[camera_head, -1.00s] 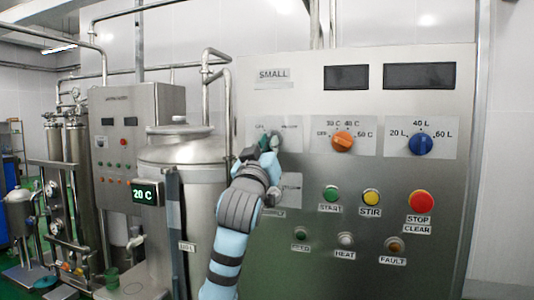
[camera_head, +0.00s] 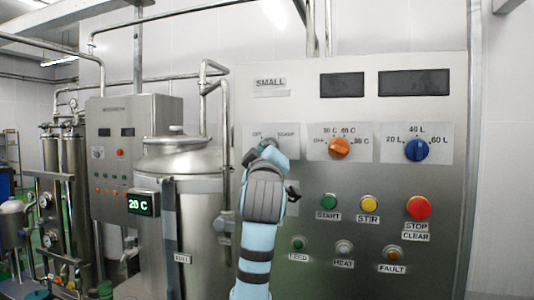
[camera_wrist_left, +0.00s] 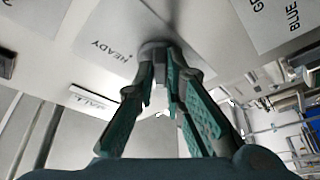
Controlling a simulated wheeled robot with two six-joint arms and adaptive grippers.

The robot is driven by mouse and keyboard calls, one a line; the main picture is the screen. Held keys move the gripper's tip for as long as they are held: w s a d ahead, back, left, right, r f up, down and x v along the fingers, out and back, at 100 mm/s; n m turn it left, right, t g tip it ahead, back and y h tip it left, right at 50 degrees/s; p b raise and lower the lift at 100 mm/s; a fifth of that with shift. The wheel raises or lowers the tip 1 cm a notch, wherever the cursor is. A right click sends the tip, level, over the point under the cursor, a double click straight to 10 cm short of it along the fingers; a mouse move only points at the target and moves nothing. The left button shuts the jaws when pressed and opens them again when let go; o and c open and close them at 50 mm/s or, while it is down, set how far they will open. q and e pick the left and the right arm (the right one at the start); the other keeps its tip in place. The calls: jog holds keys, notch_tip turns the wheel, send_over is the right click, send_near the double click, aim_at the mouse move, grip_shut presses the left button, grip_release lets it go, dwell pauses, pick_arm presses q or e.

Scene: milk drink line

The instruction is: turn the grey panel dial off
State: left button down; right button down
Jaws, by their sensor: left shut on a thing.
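The grey panel dial (camera_head: 268,142) is on a pale plate (camera_head: 292,150) at the left of the steel control panel, lettered OFF on the left and a blurred word on the right. My left gripper (camera_head: 265,155) reaches up to it from below and covers most of it. In the left wrist view the two green-padded fingers of the gripper (camera_wrist_left: 160,58) close around the dial's grey body (camera_wrist_left: 154,45). Which way the dial points is hidden. My right gripper is in neither view.
The orange dial (camera_head: 340,149) and the blue dial (camera_head: 416,150) sit to the right on the same panel. Green START (camera_head: 329,200), yellow STIR (camera_head: 369,202) and red STOP (camera_head: 418,208) buttons are lower right. A steel tank (camera_head: 185,160) with a 20 C display stands left.

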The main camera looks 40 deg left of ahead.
pick_arm(q)
jog(key=shift+r, duration=0.15)
jog(key=c, duration=1.7)
grip_release()
jog(key=shift+o, duration=0.2)
jog(key=v, duration=1.2)
jog(key=shift+w+a, duration=0.1)
